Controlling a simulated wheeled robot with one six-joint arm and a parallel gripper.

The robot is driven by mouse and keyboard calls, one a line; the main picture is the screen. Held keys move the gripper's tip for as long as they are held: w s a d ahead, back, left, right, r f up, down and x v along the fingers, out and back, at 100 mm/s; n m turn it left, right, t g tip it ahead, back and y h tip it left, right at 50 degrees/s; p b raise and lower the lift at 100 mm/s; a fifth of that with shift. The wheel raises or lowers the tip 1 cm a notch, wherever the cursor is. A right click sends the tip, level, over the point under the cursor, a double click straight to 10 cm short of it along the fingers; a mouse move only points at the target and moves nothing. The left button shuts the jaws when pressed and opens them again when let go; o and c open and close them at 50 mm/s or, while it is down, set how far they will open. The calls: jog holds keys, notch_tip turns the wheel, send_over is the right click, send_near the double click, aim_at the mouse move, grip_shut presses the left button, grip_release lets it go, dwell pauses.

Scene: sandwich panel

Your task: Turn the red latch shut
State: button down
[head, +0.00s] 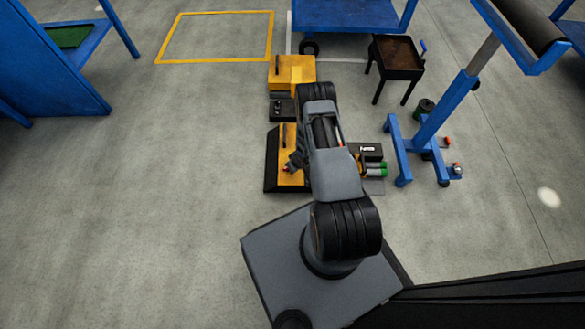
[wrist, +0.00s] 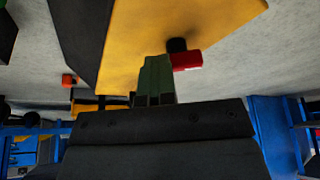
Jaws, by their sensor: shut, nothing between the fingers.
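The red latch (wrist: 187,62) shows in the wrist view as a small red block beside a black knob (wrist: 177,45), at the edge of a yellow panel (wrist: 140,35). My gripper (wrist: 156,62) is shut and empty, its dark fingers close together just left of the latch. I cannot tell whether they touch it. My arm hides part of the panel's right side.
Another yellow box (head: 285,72) stands behind the panel. A dark unit with green cylinders (head: 377,168) is right of my arm. A blue stand (head: 430,125) and a brown-topped table (head: 398,53) stand farther right. The floor at left is clear.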

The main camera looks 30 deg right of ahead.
jog(key=shift+a, duration=0.8)
jog(key=shift+s, duration=0.1)
jog(key=shift+s, duration=0.35)
jog(key=s, duration=0.2)
jog(key=shift+s+d+p, duration=0.3)
jog(key=shift+p, duration=0.05)
jog(key=p+v, duration=0.4)
jog(key=v, duration=0.6)
jog(key=shift+s+d+r, duration=0.1)
